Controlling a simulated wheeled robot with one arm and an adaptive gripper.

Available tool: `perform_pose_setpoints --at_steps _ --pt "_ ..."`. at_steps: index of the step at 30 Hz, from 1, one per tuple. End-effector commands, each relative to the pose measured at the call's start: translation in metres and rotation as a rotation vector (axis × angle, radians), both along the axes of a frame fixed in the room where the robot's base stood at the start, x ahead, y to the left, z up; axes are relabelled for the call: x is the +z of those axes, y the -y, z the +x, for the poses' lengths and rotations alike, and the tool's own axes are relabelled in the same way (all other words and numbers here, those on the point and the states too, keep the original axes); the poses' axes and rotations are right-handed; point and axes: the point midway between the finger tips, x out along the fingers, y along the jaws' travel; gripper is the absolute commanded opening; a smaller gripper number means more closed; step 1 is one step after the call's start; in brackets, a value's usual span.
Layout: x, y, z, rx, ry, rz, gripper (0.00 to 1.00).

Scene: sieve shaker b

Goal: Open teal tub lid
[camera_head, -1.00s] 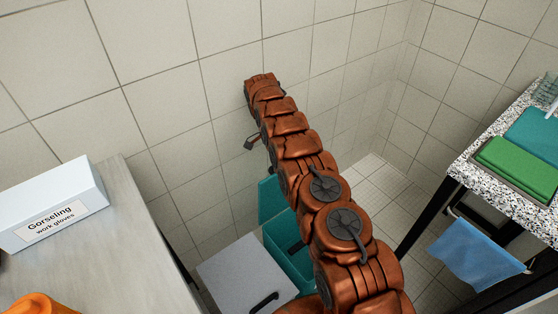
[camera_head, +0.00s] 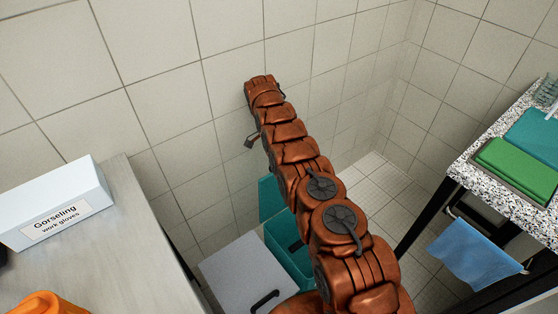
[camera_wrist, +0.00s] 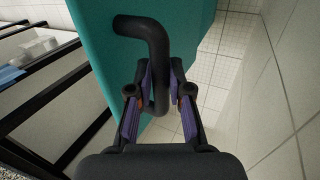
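The teal tub (camera_head: 284,262) stands low by the tiled wall, partly hidden behind my arm. Its top shows open, with a dark shape inside. The teal lid (camera_head: 268,199) stands about upright at the tub's back edge, and its right side is hidden by my arm. In the wrist view, the lid's teal face (camera_wrist: 95,45) fills the upper left and carries a bent black handle (camera_wrist: 158,50). My gripper (camera_wrist: 161,72) has its purple-padded fingers on both sides of the handle and looks closed on it. The head view does not clearly show my gripper.
A grey-lidded bin (camera_head: 243,270) with a black handle stands just left of the tub. A steel counter (camera_head: 135,230) with a glove box (camera_head: 55,210) is at left. A speckled table (camera_head: 470,185) with a blue cloth (camera_head: 475,255) below is at right. Floor between is clear.

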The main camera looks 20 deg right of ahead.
Motion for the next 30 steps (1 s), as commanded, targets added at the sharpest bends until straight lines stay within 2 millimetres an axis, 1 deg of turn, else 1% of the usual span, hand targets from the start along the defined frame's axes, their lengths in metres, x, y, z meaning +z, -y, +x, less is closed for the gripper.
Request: perform_pose_setpoints --at_steps 1,6,7,20,30 --pt "-0.0013 -0.0008 -0.0004 0.002 -0.001 0.000 0.25" --pt "-0.0002 0.0002 0.0000 0.000 0.001 -0.001 0.42" --pt "-0.0001 0.0004 0.0001 0.000 0.001 -0.001 0.43" --pt "0.0002 0.0009 -0.0003 -0.001 0.004 -0.001 0.43" --pt "-0.0004 0.0005 -0.0051 0.003 0.018 0.006 0.43"
